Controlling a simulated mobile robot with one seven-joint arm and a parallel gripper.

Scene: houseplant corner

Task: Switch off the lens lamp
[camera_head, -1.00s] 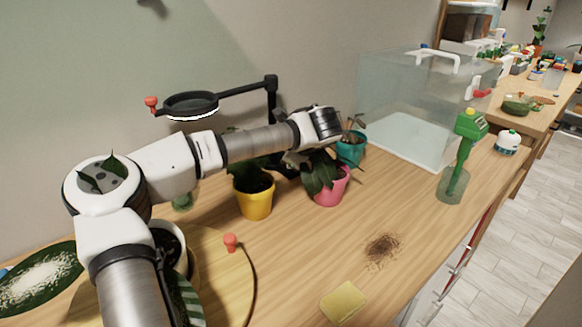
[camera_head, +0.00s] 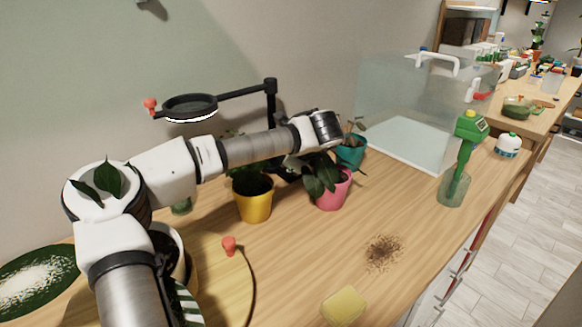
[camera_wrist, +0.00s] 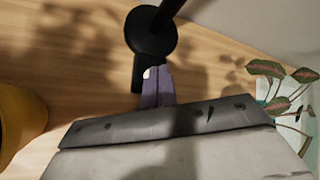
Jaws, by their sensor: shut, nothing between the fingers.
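The lens lamp (camera_head: 190,107) is black, with a round lens head on a jointed arm and post at the back of the bench. The rim under its lens looks bright white. In the wrist view, the lamp's round black base (camera_wrist: 150,38) stands on the wood with the post rising from it. My gripper (camera_wrist: 155,74) is shut and empty, its purple fingers pointing at the base. The tips are close to the base, beside a dark piece (camera_wrist: 138,74) and a small pale spot; I cannot tell whether they touch. In the head view, my arm and the plants hide the fingers.
A yellow pot (camera_head: 255,205), a pink pot (camera_head: 334,195) and a teal pot (camera_head: 351,152) stand around my wrist. A glass tank (camera_head: 405,100) is behind right. Spilled soil (camera_head: 383,252) and a yellow sponge (camera_head: 344,306) lie on the open front bench.

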